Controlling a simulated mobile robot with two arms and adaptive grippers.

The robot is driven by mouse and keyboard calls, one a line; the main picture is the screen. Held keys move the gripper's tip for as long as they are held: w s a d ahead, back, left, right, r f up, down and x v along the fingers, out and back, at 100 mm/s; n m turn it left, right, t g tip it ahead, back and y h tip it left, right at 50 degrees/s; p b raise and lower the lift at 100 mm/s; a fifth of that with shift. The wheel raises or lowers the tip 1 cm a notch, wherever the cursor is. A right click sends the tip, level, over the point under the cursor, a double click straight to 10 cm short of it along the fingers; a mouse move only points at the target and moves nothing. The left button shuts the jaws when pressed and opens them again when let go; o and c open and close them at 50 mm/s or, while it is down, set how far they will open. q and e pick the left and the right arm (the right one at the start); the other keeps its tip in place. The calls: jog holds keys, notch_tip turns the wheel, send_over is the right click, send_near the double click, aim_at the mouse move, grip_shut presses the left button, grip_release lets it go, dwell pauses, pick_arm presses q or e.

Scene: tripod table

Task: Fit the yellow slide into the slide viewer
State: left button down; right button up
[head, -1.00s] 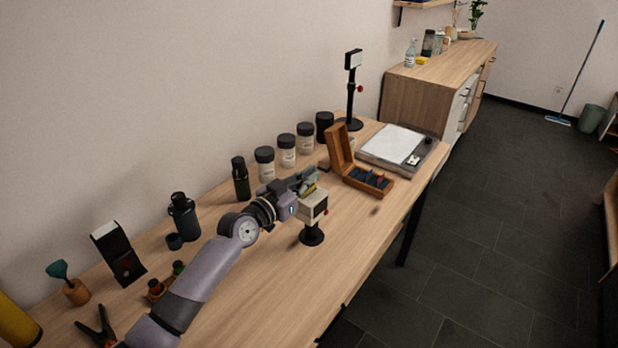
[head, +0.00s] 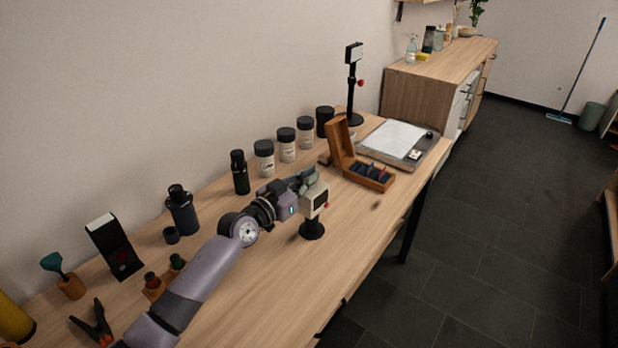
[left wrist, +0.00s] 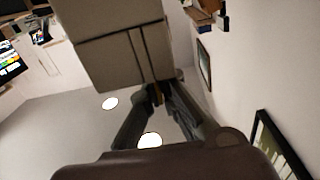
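The slide viewer (head: 315,199) is a pale box on a black stand with a round foot (head: 312,230), near the middle of the table's front half. My left gripper (head: 308,178) is at the top of the viewer, reaching in from the left. In the left wrist view the pale viewer box (left wrist: 115,50) fills the top middle, with dark slot lines in its face. The rest of the slide is hidden. My right gripper is out of view.
A wooden box with its lid up (head: 370,174) and a light box (head: 402,140) stand to the right. Several black-lidded jars (head: 286,148) line the back. A black bottle (head: 182,212) and orange-handled clamp (head: 95,325) are to the left. The table front is clear.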

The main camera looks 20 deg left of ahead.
pick_arm(q)
jog(key=shift+f+b, duration=0.3)
jog(key=shift+f, duration=0.05)
jog(key=c, duration=2.3)
grip_release()
jog(key=shift+s, duration=0.1)
jog(key=o, duration=0.6)
jog(key=shift+s+f, duration=0.1)
jog(key=shift+f, duration=0.05)
notch_tip(320, 180, up, 11)
jog(key=shift+f, duration=0.1)
